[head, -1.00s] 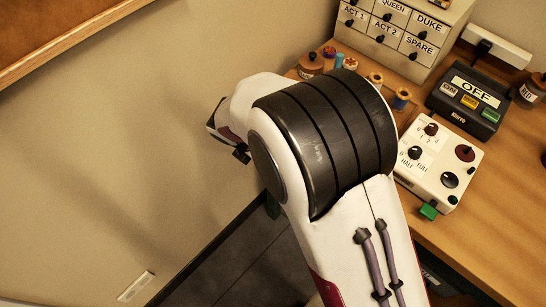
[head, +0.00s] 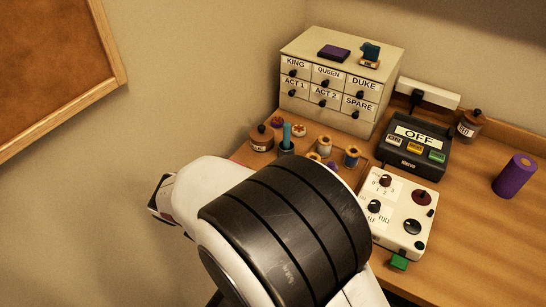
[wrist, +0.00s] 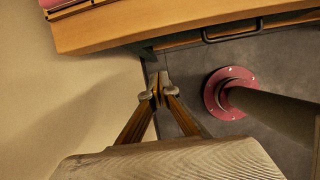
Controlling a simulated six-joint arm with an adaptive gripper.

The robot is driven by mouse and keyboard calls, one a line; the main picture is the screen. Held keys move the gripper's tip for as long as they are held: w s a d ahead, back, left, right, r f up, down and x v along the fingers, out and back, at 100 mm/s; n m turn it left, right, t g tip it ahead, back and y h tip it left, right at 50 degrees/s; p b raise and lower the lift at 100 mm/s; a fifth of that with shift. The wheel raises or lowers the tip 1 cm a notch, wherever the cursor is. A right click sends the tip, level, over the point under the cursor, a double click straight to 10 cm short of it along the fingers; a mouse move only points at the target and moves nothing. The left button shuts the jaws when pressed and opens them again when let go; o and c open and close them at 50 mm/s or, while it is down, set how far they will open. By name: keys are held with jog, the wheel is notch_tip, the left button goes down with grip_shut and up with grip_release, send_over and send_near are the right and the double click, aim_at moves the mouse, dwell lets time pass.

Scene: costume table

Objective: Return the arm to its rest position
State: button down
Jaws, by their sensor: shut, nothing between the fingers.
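My gripper (wrist: 160,91) shows in the wrist view with its two fingertips together and nothing between them. It points down over the grey floor (wrist: 185,68), off the table's edge (wrist: 130,28). In the head view my white and black arm fills the lower middle and bends toward the left wall. The fingers themselves cannot be made out in the head view.
The wooden table (head: 465,235) holds a labelled drawer cabinet (head: 345,60), a black box reading OFF (head: 418,135), a white control panel (head: 400,235), a purple cylinder (head: 514,176) and several spools. A cork board (head: 55,65) hangs left.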

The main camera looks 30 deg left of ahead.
dwell(0.3)
jog(key=s+d+r+m, duration=0.1)
jog(key=d+r+m, duration=0.7)
jog(key=d+m, duration=0.4)
jog(key=s+d+r+m, duration=0.1)
jog(key=d+r+m, duration=0.6)
jog(key=d, duration=1.5)
jog(key=s+d+r+m+t, duration=0.1)
jog(key=d+r+m, duration=0.7)
jog(key=d+m, duration=0.8)
jog(key=shift+d+r+m, duration=0.35)
jog(key=shift+d+m, duration=0.05)
jog(key=shift+m, duration=0.1)
